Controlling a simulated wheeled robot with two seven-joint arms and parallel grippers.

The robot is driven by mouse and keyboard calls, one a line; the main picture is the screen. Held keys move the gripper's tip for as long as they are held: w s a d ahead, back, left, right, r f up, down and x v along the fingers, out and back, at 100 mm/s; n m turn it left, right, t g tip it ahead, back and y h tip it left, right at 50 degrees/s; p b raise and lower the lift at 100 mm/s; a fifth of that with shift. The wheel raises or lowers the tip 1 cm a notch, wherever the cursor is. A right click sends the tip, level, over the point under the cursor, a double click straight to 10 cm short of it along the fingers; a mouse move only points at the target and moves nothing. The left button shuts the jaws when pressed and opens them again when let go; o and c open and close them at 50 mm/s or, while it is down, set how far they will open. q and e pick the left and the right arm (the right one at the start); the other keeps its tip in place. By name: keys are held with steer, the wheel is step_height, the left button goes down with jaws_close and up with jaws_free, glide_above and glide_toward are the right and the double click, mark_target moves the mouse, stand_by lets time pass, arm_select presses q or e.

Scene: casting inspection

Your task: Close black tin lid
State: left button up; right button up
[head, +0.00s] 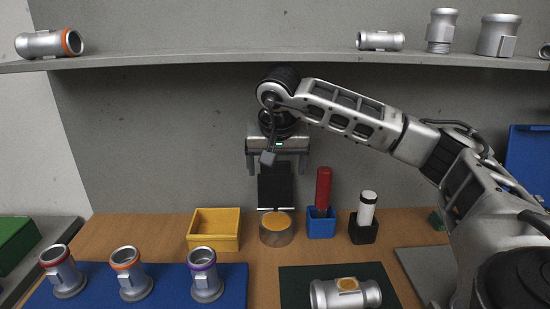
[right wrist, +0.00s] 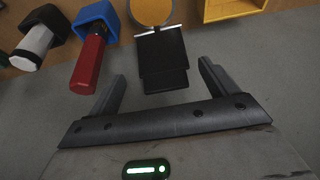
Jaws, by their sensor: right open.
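The tin (head: 277,238) stands on the table at the back, a short round container with an orange-tan top surface; that surface also shows at the top of the right wrist view (right wrist: 150,11). Its black lid (head: 276,190) stands upright, raised behind the tin. In the right wrist view the lid (right wrist: 162,62) lies between the lines of my fingers, beyond the jaw. My right gripper (head: 278,170) is open and empty, pointing down, with its fingertips near the lid's upper part. I cannot tell whether it touches the lid. My left gripper is not in view.
A yellow bin (head: 214,242) stands left of the tin. A blue holder (head: 321,227) with a red cylinder (head: 323,187) and a black holder (head: 363,233) with a white cylinder (head: 367,207) stand right. A shelf (head: 200,59) with metal castings runs above. Castings stand on a blue mat (head: 168,294).

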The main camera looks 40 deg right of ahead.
mark_target(275, 169)
steer(key=w+d, duration=0.2)
steer(key=w, duration=0.1)
steer(key=shift+w+d, duration=0.1)
steer(key=shift+d, duration=0.2)
steer(key=shift+w+d+f, duration=0.1)
steer(key=shift+f, duration=0.5)
steer(key=c, duration=1.4)
